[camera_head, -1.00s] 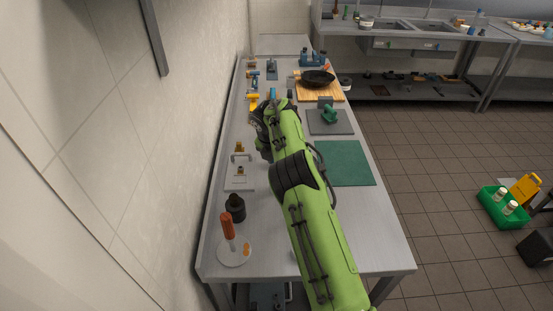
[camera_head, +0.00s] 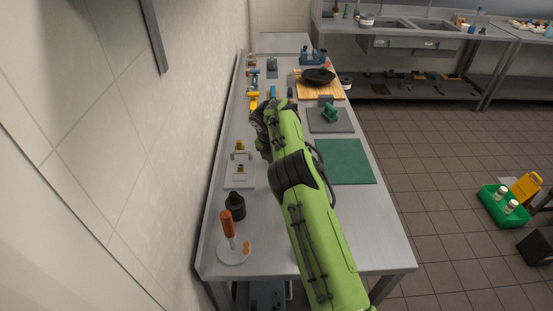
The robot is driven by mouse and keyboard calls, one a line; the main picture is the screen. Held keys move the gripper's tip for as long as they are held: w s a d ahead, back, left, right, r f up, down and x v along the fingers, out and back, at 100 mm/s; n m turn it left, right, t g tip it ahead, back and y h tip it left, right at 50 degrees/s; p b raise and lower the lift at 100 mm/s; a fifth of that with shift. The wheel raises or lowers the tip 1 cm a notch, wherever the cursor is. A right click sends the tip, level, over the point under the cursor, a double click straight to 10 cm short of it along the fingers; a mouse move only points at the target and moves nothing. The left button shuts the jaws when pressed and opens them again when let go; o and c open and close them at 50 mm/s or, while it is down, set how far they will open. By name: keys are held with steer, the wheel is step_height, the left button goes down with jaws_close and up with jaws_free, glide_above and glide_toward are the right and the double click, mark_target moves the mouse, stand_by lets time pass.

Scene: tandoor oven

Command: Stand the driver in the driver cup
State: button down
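An orange-handled tool (camera_head: 228,224), which looks like the driver, stands upright over a round white base (camera_head: 233,257) at the near left of the bench. A dark, round, cup-like object (camera_head: 235,206) is just behind it and may be the driver cup; I cannot tell whether it is open at the top. My green arm reaches away over the bench. My gripper (camera_head: 259,113) is at its far end, well beyond both objects and apart from them. Its fingers are too small and hidden to show whether they are open or hold anything.
A white tray (camera_head: 236,181) with small brass-coloured parts lies left of my arm. A green mat (camera_head: 348,163) and a grey plate with a green device (camera_head: 329,114) lie right. Yellow (camera_head: 253,101) and blue (camera_head: 273,91) items are beyond my gripper. The wall borders the bench's left.

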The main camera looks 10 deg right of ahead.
steer(key=shift+f, duration=0.25)
jaws_free()
stand_by(0.5)
steer(key=p+v, duration=0.3)
steer(key=v, duration=0.6)
stand_by(0.9)
